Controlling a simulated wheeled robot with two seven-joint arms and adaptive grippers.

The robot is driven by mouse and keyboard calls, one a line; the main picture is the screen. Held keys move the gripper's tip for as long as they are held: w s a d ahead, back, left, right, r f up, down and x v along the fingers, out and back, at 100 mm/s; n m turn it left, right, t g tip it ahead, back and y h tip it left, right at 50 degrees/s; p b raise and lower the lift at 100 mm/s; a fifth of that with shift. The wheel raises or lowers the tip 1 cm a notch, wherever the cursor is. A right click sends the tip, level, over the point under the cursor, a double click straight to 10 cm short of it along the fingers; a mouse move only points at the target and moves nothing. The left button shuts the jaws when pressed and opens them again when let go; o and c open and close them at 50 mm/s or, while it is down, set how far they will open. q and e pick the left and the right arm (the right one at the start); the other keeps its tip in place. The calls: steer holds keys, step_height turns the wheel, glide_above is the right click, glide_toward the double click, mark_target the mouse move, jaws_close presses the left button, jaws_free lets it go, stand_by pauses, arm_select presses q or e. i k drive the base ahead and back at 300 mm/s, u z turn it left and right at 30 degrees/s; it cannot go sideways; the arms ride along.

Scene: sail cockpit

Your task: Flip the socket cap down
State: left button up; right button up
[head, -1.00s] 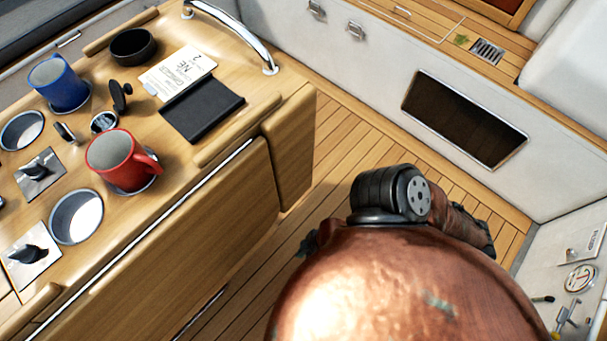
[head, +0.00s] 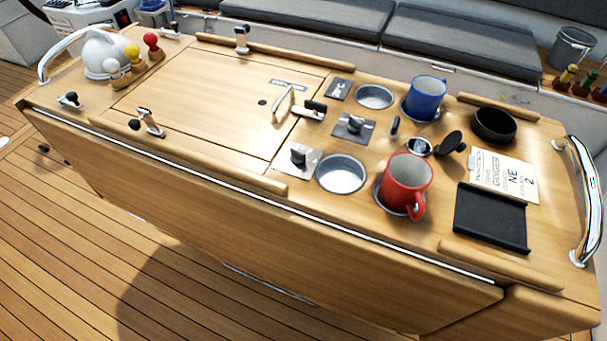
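A small round socket (head: 419,147) with a metal rim is set in the wooden table top, between the blue mug and the red mug. Its black round cap (head: 452,141) stands raised and tilted at the socket's right side, so the socket is uncovered. Neither of my grippers is in view.
A red mug (head: 408,183) stands in front of the socket and a blue mug (head: 425,98) behind it, both in holders. A black bowl (head: 494,125), a printed card (head: 503,176) and a black tray (head: 490,218) lie to the right. Switch knobs (head: 354,126) sit left.

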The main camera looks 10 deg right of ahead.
mark_target(453, 142)
steer(key=u, duration=1.95)
steer(key=k, duration=2.1)
steer(key=z, duration=1.2)
